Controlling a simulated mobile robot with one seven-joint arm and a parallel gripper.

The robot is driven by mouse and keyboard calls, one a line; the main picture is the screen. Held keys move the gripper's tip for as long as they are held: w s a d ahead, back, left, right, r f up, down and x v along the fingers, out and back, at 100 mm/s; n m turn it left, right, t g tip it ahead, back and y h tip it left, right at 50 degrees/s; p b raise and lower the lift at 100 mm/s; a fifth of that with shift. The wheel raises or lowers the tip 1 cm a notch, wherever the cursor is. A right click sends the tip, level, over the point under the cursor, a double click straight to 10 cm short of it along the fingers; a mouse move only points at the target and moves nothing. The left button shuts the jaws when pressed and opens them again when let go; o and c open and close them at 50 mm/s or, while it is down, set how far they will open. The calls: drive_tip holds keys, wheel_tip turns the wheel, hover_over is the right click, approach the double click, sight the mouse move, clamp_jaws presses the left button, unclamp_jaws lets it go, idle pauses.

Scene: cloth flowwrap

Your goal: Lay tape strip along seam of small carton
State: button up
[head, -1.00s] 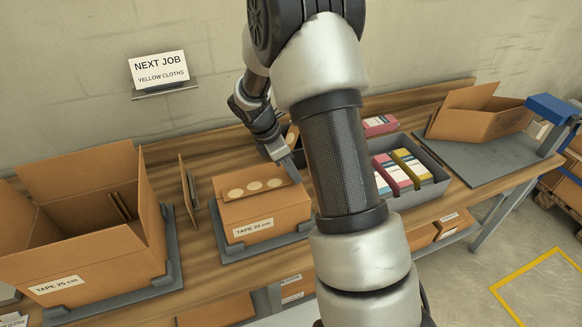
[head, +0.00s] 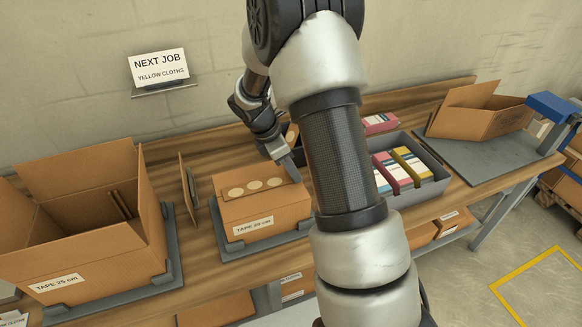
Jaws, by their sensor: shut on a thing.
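The small carton (head: 258,219) stands closed in a grey holder on the bench, with a label reading TAPE 20 cm on its front. A brown strip (head: 281,191) lies across its top, with three pale round spots along it. I take this to be the tape strip. My gripper (head: 292,173) is at the right end of the strip, low over the carton's top, and is shut on it. The fingertips are small here, and my arm hides the area just right of the carton. I cannot tell whether the strip is pressed flat along its whole length.
A large open carton (head: 105,245) labelled TAPE 25 cm stands at left. An upright brown panel (head: 188,182) stands between the cartons. A grey tray (head: 428,188) with pink and yellow packs is at right. Another open carton (head: 478,115) stands at the far right.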

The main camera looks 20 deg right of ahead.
drive_tip(key=o, duration=1.6)
drive_tip(key=shift+c, duration=0.2)
drive_tip(key=shift+r, duration=0.1)
drive_tip(key=shift+r+p, duration=2.55)
drive_tip(key=shift+r, duration=0.35)
